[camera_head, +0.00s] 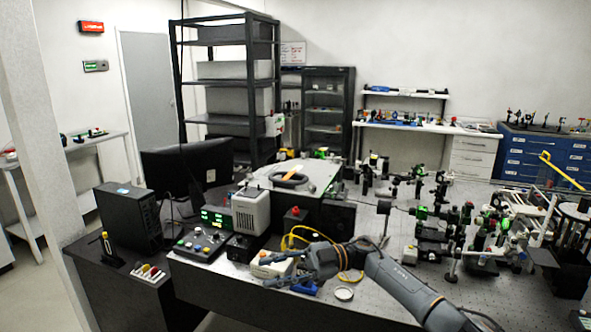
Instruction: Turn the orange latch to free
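My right gripper (266,272) reaches in from the lower right over the near edge of the bench. Its fingers point left and look spread apart. They are in front of or beside a small cream box (268,262); I cannot tell whether they touch it. A small orange piece (290,153) shows at the back of a pale-topped unit (318,172) with a dark curved handle, too small to identify. My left gripper is not in view.
Yellow cables (297,233) loop close behind my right gripper. A blue item (304,288) and a round white-rimmed dish (344,294) lie near the bench's front edge. A control box (200,247) stands left. Optics crowd the right; the perforated bench top (385,275) has free room.

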